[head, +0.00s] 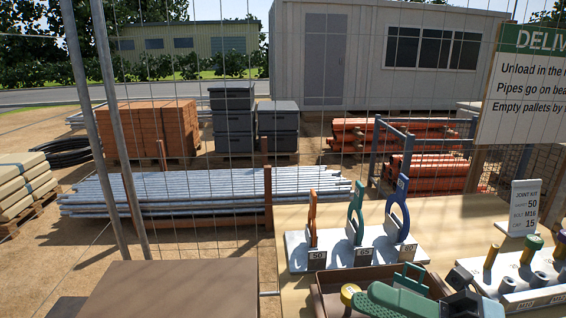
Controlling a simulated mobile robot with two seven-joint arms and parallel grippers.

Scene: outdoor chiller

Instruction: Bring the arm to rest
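My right gripper (462,283) appears to be the dark, blocky shape at the bottom edge of the head view, at the right. It is over or beside a brown tray (327,290) on the wooden bench (445,222). A green rounded body lies just left of it; I cannot tell whether it is part of my arm. The fingers are small and partly cut off, so their opening is unclear, and I see nothing clearly held. My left gripper is not in view.
A white rack (296,255) holds orange, green and blue clamps, upright. To the right are a white fittings board (510,270), a small sign (523,208) and a delivery board (532,85). A brown surface (150,290) at lower left is bare. Wire fencing stands beyond.

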